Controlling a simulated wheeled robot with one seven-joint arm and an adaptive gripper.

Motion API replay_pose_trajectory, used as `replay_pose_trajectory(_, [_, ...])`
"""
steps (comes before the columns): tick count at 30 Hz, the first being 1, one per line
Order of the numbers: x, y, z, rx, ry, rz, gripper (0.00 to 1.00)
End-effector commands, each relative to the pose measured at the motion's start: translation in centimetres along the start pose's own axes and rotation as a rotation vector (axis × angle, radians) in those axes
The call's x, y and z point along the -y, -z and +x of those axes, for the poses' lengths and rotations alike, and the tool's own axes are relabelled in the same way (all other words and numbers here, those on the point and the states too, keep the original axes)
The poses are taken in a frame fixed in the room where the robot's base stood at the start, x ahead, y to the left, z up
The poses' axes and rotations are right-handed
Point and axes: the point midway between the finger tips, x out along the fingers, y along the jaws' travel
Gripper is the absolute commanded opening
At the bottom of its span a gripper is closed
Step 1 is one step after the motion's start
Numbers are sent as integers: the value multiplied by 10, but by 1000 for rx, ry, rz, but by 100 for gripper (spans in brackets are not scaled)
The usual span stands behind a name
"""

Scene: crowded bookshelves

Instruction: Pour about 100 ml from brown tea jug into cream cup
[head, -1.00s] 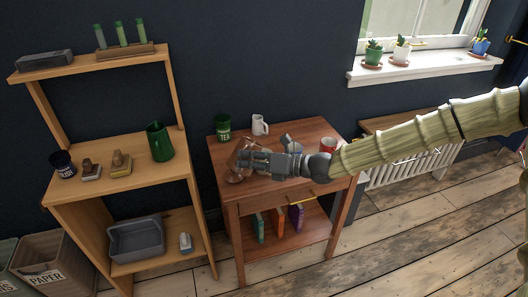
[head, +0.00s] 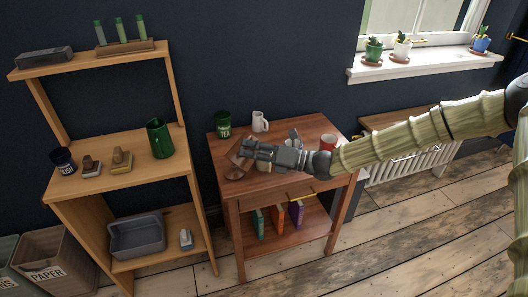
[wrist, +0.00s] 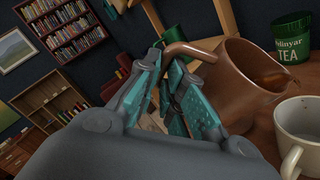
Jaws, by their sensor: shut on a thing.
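The brown tea jug (wrist: 245,78) is in my gripper (wrist: 168,60), with the fingers closed around its handle. Brown liquid shows inside its mouth in the wrist view. In the head view the jug (head: 237,153) is partly hidden by my gripper (head: 248,149) over the left part of the small table; I cannot tell its exact height above the top. The cream cup (wrist: 303,130) is near the jug at the lower right of the wrist view, upright and cut by the frame edge.
A green tea tin (head: 223,124) stands at the table's back left; it also shows in the wrist view (wrist: 290,38). A red mug (head: 328,141) and a grey item (head: 293,135) are right and behind my arm. A wooden shelf (head: 120,180) stands left.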

Motion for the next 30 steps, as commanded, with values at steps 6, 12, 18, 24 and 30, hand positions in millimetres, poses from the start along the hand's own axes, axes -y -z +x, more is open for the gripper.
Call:
replay_pose_trajectory(6, [-1,-5,-1,17,-52,16,0])
replay_pose_trajectory(12, [-1,-9,-2,34,-106,32,0])
replay_pose_trajectory(18, [-2,-11,-3,47,-151,29,0])
replay_pose_trajectory(24, [-2,-9,-6,55,-182,21,0])
replay_pose_trajectory(30, [-3,-7,-10,60,-199,20,0])
